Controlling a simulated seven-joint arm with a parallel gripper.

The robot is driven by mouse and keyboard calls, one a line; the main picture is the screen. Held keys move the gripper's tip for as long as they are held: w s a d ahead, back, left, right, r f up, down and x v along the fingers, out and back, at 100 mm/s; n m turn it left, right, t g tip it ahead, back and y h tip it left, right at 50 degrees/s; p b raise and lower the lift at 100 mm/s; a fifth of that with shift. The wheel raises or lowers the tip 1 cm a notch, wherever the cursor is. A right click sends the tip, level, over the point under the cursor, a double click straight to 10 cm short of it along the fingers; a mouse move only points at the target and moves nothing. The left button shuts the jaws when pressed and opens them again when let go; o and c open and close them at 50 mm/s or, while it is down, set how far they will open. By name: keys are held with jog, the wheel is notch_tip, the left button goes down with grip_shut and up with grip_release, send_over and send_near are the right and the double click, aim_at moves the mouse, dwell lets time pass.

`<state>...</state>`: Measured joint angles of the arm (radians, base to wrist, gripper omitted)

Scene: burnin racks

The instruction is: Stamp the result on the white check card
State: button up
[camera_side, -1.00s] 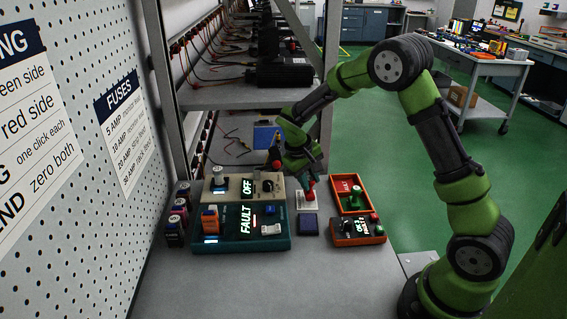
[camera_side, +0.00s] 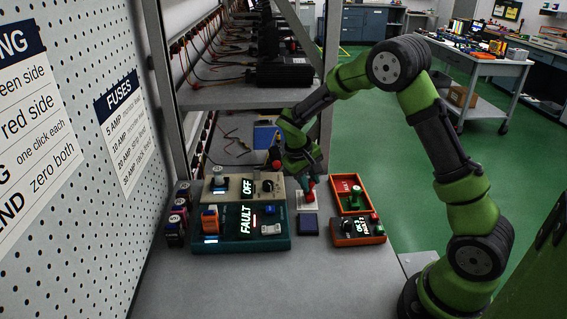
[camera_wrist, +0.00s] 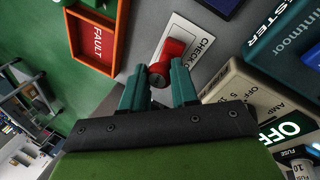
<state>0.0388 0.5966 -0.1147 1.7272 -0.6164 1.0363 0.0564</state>
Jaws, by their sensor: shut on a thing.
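The white check card (camera_side: 308,205) lies on the bench; it also shows in the wrist view (camera_wrist: 205,43), partly covered. My gripper (camera_side: 310,183) is shut on a red stamp (camera_side: 309,195). In the wrist view the red stamp (camera_wrist: 173,48) sits between the fingertips (camera_wrist: 160,78), over the left part of the card. The stamp's foot is at or just above the card; I cannot tell whether it touches. Any mark under it is hidden. A dark blue ink pad (camera_side: 308,225) lies in front of the card.
An orange tray (camera_side: 336,201) with a red FAULT panel and a green stamp (camera_side: 355,194) stands to the right. An orange control box (camera_side: 341,238) is in front of it. The front bench is clear.

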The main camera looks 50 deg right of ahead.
aim_at(309, 181)
jog(key=shift+f, duration=0.35)
dwell(0.6)
jog(key=shift+r, duration=3.55)
jog(key=s+d+r+m, duration=0.1)
jog(key=s+d+r, duration=0.15)
jog(key=d, duration=0.35)
jog(key=s+d+r, duration=0.1)
jog(key=s+d, duration=0.2)
jog(key=d, duration=0.3)
jog(key=shift+w+f, duration=0.15)
jog(key=shift+f, duration=4.85)
jog(key=shift+f, duration=0.1)
